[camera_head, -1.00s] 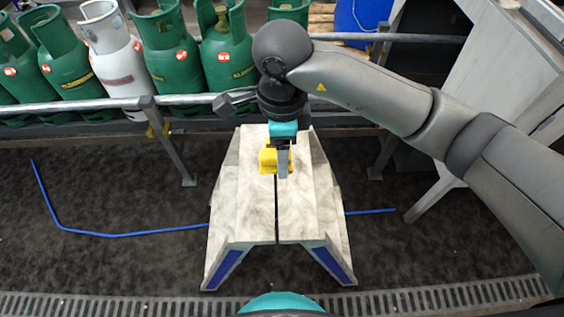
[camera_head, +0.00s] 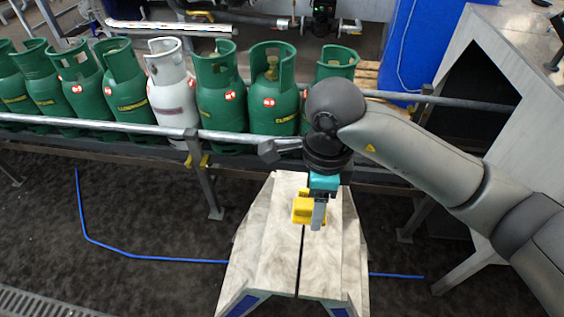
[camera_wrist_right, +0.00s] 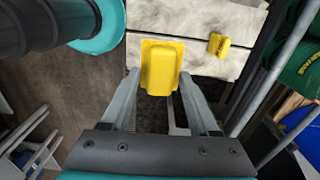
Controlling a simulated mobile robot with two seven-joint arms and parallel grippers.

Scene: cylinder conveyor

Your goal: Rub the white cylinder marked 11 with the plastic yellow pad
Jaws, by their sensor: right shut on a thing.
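The white cylinder (camera_head: 172,92) stands upright in a row of green ones behind the rail, left of centre in the head view. It bears a small red-and-white label, whose number I cannot read. My right gripper (camera_head: 313,212) is low over the pale bench, right of the white cylinder and apart from it. It is shut on the plastic yellow pad (camera_head: 302,208). The pad (camera_wrist_right: 162,66) shows between the fingers (camera_wrist_right: 162,88) in the right wrist view. I cannot tell whether the pad touches the bench. My left gripper is not in view.
Several green cylinders (camera_head: 125,85) flank the white one. A metal rail (camera_head: 95,124) runs in front of them. The pale bench (camera_head: 268,255) has a slot down its middle. A smaller yellow piece (camera_wrist_right: 219,45) lies on it. A blue hose (camera_head: 150,257) lies on the floor.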

